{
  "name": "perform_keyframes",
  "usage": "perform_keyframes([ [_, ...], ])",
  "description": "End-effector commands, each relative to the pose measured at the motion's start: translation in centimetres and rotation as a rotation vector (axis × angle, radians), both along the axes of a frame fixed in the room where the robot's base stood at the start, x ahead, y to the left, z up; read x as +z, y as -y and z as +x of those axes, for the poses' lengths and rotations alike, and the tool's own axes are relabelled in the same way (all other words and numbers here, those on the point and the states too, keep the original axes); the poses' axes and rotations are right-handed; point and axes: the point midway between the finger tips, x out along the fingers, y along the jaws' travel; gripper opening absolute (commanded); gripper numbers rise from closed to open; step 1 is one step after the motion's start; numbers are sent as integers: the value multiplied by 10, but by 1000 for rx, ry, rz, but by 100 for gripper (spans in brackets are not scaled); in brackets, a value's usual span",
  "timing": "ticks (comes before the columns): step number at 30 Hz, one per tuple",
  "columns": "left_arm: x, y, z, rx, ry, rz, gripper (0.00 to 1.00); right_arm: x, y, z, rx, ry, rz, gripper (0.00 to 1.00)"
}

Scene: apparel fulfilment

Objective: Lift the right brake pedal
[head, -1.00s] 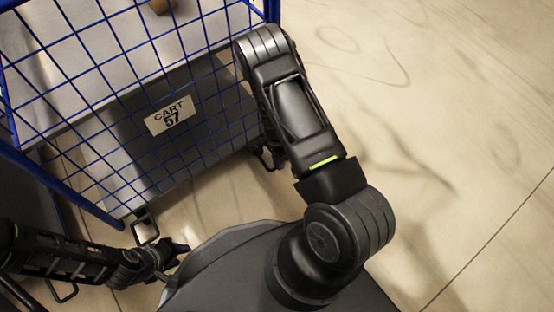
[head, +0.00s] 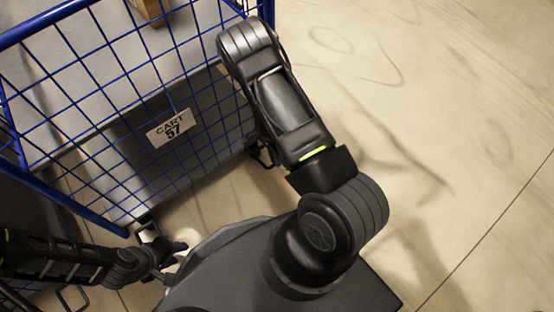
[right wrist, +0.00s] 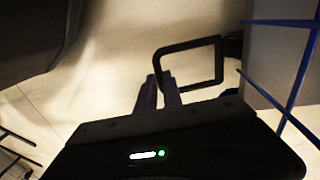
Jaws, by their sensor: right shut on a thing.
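The right brake pedal, a black rectangular wire loop (right wrist: 221,62), shows in the right wrist view beside the grey cart base. My right gripper (right wrist: 161,80) is shut on the left side of this loop. In the head view a dark part of the right pedal (head: 264,155) shows beside my right arm, which hides the right gripper. The blue wire cart (head: 110,170) carries the sign CART 57 (head: 171,128). My left gripper (head: 181,259) is open and seems empty, low at the left near the cart's other pedal (head: 146,227).
A brown box (head: 150,10) sits inside the cart at the top. Blue wire mesh (right wrist: 298,85) stands close on the right in the wrist view. The pale tiled floor (head: 440,120) to the right of the cart is clear.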

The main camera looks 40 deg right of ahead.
Motion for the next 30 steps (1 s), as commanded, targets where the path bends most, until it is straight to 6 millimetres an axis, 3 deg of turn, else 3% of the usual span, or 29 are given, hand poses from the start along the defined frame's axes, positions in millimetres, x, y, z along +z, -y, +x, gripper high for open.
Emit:
perform_keyframes([
  [12,1,0,0,0,0,0,36,0,0,-3,-1,-9,3,0],
  [13,1,0,0,0,0,0,36,0,0,-3,-1,-9,2,12],
  [20,1,0,0,0,0,0,36,0,0,-3,-1,-8,2,31],
  [30,3,0,0,0,0,0,36,4,0,-3,-1,-8,2,32],
])
